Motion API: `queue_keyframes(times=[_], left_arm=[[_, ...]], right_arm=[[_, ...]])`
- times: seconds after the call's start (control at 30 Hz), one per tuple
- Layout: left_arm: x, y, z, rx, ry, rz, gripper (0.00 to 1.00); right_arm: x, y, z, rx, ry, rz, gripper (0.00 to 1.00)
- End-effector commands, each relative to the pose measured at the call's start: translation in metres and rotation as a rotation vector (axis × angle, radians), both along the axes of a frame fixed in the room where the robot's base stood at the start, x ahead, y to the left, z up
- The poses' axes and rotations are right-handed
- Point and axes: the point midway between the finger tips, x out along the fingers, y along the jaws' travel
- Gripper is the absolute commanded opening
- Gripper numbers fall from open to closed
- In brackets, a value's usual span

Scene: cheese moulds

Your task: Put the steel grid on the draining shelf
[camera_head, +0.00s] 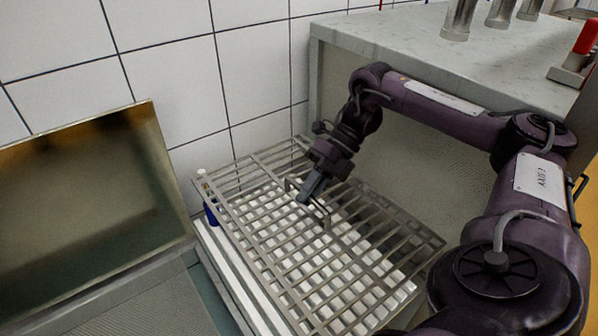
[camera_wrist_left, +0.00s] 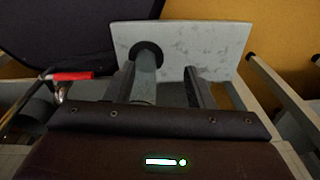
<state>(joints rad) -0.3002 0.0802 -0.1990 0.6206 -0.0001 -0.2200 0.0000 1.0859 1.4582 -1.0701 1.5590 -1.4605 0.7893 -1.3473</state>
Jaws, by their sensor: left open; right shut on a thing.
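The steel grid (camera_head: 335,232) is a grey rack of bars with a raised wire handle. My right gripper (camera_head: 310,196) reaches down from the right and is shut on that handle. The grid lies over the white slatted draining shelf (camera_head: 240,290), roughly level and somewhat turned against it. Whether it touches the shelf or hangs just above it, I cannot tell. My left gripper shows only in the left wrist view (camera_wrist_left: 162,78), with its two fingers apart and nothing gripped between them.
A small blue item (camera_head: 211,215) stands at the grid's left edge. A steel basin (camera_head: 90,200) is at the left, against the tiled wall. A grey worktop (camera_head: 400,45) with metal cylinders and a red-handled tool (camera_head: 588,36) is at the back right.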

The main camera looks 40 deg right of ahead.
Motion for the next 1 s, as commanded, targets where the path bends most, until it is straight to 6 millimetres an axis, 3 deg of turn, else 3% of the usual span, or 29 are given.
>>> queue_keyframes(times=[0.17, 0.67, 1.0], left_arm=[[0.001, 0.0, -0.019, 0.0, -0.002, 0.0, 0.49], [-0.004, 0.001, -0.097, 0.001, 0.005, 0.0, 0.49], [-0.002, 0.001, -0.102, 0.001, 0.002, -0.001, 0.49]], right_arm=[[0.0, 0.0, -0.019, 0.003, -0.004, 0.0, 0.0], [0.0, 0.001, -0.123, 0.004, -0.001, -0.001, 0.0], [0.001, 0.001, -0.157, 0.003, -0.005, -0.001, 0.0]])
